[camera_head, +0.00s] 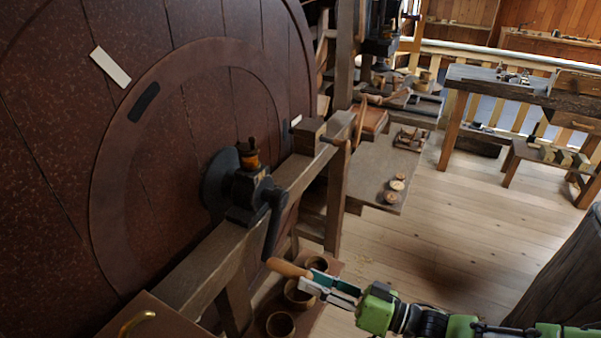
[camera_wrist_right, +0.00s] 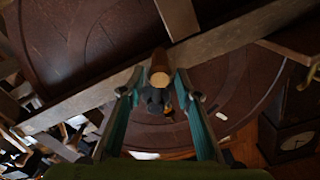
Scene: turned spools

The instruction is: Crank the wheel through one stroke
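The large dark reddish-brown wheel (camera_head: 190,140) fills the left of the head view. Its black crank arm (camera_head: 275,225) hangs down from a dark hub, and a light wooden handle (camera_head: 287,268) sticks out from its lower end. My right gripper (camera_head: 309,281) is at the free end of this handle. In the right wrist view the handle's round end (camera_wrist_right: 160,79) lies between the fingertips of the gripper (camera_wrist_right: 160,74), with a visible gap on each side. The gripper looks open around the handle's end. My left gripper is not in view.
A wooden beam (camera_head: 185,283) runs in front of the wheel under the hub. Wooden bowls (camera_head: 280,324) sit on a low brown surface close below my right gripper. A bench with small round pieces (camera_head: 397,185) stands beyond. The plank floor (camera_head: 470,220) is open to the right.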

